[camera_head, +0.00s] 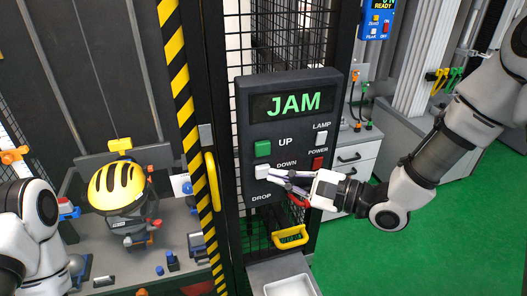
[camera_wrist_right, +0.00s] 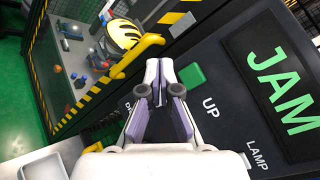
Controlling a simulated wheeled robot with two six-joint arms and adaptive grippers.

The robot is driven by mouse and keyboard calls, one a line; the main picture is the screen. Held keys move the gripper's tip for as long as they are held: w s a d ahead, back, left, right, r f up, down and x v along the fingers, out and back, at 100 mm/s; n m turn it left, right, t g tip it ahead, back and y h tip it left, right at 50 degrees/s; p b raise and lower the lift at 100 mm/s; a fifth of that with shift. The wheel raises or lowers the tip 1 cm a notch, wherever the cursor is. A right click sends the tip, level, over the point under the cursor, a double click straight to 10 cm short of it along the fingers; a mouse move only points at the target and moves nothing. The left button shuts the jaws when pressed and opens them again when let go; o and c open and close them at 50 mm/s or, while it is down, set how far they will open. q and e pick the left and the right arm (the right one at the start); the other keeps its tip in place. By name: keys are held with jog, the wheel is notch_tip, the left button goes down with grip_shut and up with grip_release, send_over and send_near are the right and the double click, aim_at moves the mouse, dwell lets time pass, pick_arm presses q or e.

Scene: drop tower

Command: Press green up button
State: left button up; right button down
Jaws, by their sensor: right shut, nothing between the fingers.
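The black control panel (camera_head: 291,135) faces me and its screen reads JAM in green letters. The green button (camera_head: 263,148) beside the label UP is at the panel's upper left; it also shows in the right wrist view (camera_wrist_right: 192,76), just right of the fingertips. My right gripper (camera_head: 274,177) is shut and empty, its tips in front of the panel near the white DOWN button (camera_head: 262,171), below the green button. In the right wrist view the closed fingertips (camera_wrist_right: 158,78) appear beside the green button. Contact cannot be told. My left gripper is not in view.
A white LAMP button (camera_head: 321,138) and a red POWER button (camera_head: 318,162) are on the panel's right side. A yellow handle (camera_head: 212,182) and striped post stand left of it. A yellow helmet (camera_head: 117,187) is behind. A pale tray (camera_head: 292,286) lies below.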

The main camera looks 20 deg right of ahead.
aim_at(263, 149)
jog(key=w, duration=0.6)
jog(key=shift+a+f+p, duration=0.1)
jog(key=shift+p, duration=0.25)
dwell(0.9)
jog(key=shift+w+p, duration=0.45)
